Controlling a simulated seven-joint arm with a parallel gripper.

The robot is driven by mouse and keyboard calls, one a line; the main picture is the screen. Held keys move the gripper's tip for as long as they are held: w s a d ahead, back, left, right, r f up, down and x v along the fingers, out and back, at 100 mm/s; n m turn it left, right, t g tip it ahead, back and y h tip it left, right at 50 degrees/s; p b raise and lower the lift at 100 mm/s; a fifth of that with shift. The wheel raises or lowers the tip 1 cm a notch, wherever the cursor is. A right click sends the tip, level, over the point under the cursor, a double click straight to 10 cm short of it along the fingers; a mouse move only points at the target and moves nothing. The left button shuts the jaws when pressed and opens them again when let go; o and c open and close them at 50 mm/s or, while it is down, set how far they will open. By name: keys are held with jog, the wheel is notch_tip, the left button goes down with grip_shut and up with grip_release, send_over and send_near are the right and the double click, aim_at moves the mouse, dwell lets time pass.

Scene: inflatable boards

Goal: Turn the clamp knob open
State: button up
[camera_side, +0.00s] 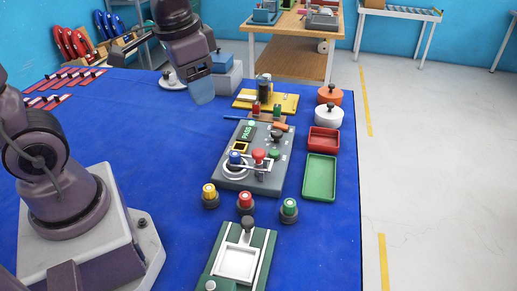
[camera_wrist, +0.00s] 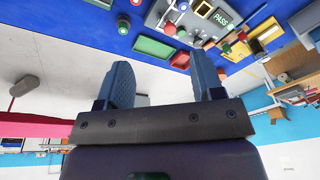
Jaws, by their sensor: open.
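A grey test unit (camera_side: 229,177) with a lit PASS screen (camera_side: 248,131) stands mid-table in the side view. I cannot tell which of these is the clamp knob. My gripper (camera_side: 202,92) is in the air up and left of the unit, apart from it. In the wrist view my gripper (camera_wrist: 160,60) has its two blue fingers spread with nothing between them. The unit shows upside down at the top there (camera_wrist: 200,26).
Yellow, red and green knobs (camera_side: 246,201) on black bases stand in front of the unit. A green fixture (camera_side: 264,262) is at the front. Red (camera_side: 324,147) and green (camera_side: 320,187) trays lie right. A yellow plate (camera_side: 285,102) is behind. The blue cloth (camera_side: 150,150) to the left is clear.

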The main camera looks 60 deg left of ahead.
aim_at(259, 151)
jog(key=w+a+f+m+g, duration=0.2)
jog(key=w+f+m, duration=0.8)
jog(key=w+m, duration=0.35)
jog(key=shift+n+h, duration=0.25)
jog(key=shift+h, duration=0.05)
notch_tip(259, 151, down, 12)
jog(key=shift+w+r, duration=0.1)
jog(key=shift+w, duration=0.05)
jog(key=c, duration=0.9)
